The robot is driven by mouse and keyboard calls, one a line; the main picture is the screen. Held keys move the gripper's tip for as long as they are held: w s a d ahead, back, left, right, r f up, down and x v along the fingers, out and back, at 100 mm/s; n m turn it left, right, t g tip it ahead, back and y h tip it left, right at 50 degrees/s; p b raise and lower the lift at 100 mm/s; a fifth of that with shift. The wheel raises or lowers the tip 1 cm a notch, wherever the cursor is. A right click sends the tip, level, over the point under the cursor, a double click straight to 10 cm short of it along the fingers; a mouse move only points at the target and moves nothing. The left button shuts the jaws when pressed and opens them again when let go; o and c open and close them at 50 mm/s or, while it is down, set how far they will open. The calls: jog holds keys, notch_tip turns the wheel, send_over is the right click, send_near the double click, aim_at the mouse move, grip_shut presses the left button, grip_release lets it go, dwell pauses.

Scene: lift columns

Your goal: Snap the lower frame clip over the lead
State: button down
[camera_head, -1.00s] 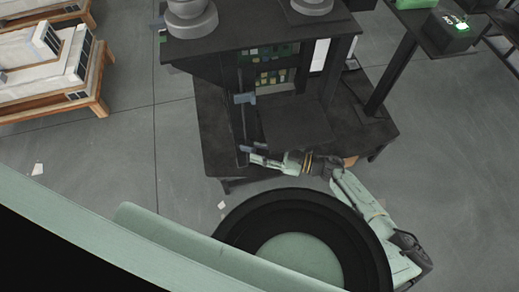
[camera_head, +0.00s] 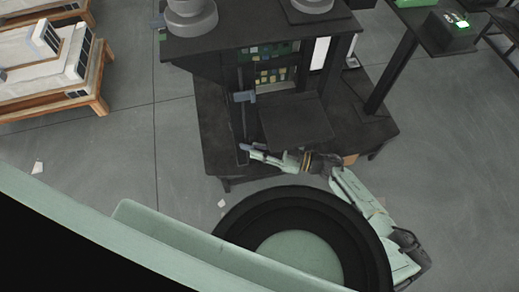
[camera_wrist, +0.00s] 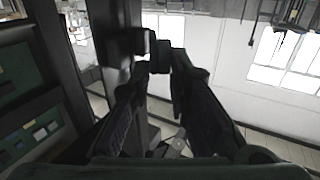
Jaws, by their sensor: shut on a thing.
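My gripper (camera_head: 253,152) is at the lower left front corner of the dark cabinet in the head view. Its fingers are closed on a small part, which I take to be the lower frame clip (camera_head: 244,147), a blue-grey piece at the fingertips. In the wrist view the fingertips (camera_wrist: 161,75) meet at a dark block (camera_wrist: 126,42) beside a dark upright. A similar upper clip (camera_head: 244,97) sits higher on the same frame edge. A thin dark line, perhaps the lead (camera_head: 243,125), runs between the clips. I cannot tell whether the lower clip is over it.
The open cabinet shows green circuit boards (camera_head: 275,75). A dark flat panel (camera_head: 295,120) lies just right of the frame edge, close to my arm. The dark base (camera_head: 215,125) extends on both sides. Pallets (camera_head: 75,100) stand far left.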

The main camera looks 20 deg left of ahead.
jog(key=n+g+b, duration=0.1)
jog(key=b, duration=0.1)
jog(key=w+n+g+b, duration=0.1)
jog(key=g+b, duration=0.1)
jog(key=n+g+h+b, duration=0.1)
jog(key=b, duration=0.1)
jog(key=shift+w+g, duration=0.3)
jog(key=shift+w, duration=0.05)
jog(key=c, duration=1.7)
grip_release()
jog(key=shift+o, duration=0.2)
jog(key=v, duration=0.8)
jog(key=shift+o, duration=0.3)
